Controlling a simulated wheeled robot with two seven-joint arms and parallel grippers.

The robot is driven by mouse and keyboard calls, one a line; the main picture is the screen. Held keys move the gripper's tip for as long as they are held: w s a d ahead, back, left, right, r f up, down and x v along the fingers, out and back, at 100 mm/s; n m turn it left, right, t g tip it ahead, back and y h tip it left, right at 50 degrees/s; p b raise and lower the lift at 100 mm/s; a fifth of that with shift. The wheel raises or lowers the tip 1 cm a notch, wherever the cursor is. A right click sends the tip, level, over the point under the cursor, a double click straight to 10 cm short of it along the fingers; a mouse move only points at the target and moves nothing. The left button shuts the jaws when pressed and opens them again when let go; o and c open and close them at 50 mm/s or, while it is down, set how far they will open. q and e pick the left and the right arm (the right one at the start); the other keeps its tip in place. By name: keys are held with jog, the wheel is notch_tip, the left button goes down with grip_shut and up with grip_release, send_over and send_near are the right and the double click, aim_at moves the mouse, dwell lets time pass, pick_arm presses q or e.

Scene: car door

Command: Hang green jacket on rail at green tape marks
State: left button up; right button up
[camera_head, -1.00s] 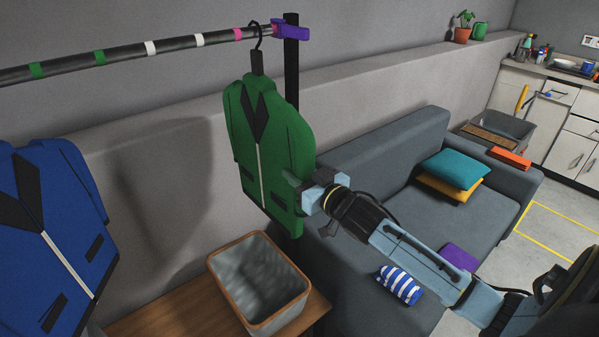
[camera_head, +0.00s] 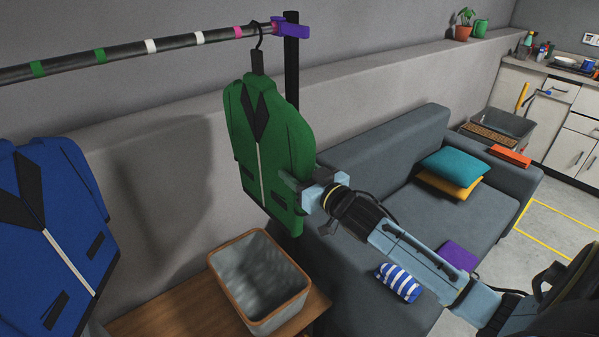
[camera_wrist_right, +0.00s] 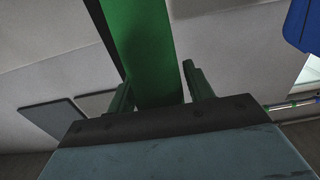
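The green jacket (camera_head: 275,140) hangs upright on a dark hanger (camera_head: 257,58). The hanger's hook is at the rail (camera_head: 125,51), between the pink mark (camera_head: 238,32) and the purple end clamp (camera_head: 291,28). Two green tape marks, a left one (camera_head: 37,69) and a right one (camera_head: 100,55), are on the rail's left part. My right gripper (camera_head: 298,193) is at the jacket's lower right edge. In the right wrist view its fingers (camera_wrist_right: 158,88) stand on either side of a green jacket part (camera_wrist_right: 147,45); whether they clamp it is unclear. My left gripper is out of view.
A blue jacket (camera_head: 45,225) hangs at the left. Below stand a grey bin (camera_head: 235,282) with a wooden rim and a wooden table (camera_head: 165,310). A grey sofa (camera_head: 375,170) with cushions is to the right.

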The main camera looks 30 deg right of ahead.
jog(key=shift+o, duration=0.4)
jog(key=shift+f, duration=0.2)
jog(key=shift+s, duration=0.3)
jog(key=s+d, duration=0.1)
jog(key=s, duration=1.1)
jog(key=shift+s, duration=0.35)
jog(key=shift+r, duration=0.1)
jog(key=s+d+f+m+g+h, duration=0.1)
jog(key=s+f+g, duration=0.2)
jog(key=f, duration=0.9)
jog(key=s+d+f+g+h+b, duration=0.1)
jog(key=s+f+g, duration=0.1)
jog(key=f, duration=1)
jog(key=s+d+f+m+g+h, duration=0.1)
jog(key=s+f+g, duration=0.2)
jog(key=f, duration=0.8)
jog(key=s+a+f+n+g, duration=0.1)
jog(key=s+a+f+g, duration=0.2)
jog(key=s+f, duration=0.4)
jog(key=s+a+f+n+g+y, duration=0.1)
jog(key=s+a+f+g, duration=0.2)
jog(key=s+a+f, duration=0.3)
jog(key=s+a+f+n+g, duration=0.1)
jog(key=s+a+f+g, duration=0.2)
jog(key=s+f, duration=0.6)
jog(key=s+a, duration=0.1)
jog(key=s, duration=0.5)
jog(key=shift+a+f+n+b, duration=0.3)
jog(key=shift+f+b, duration=0.05)
jog(key=shift+b, duration=0.05)
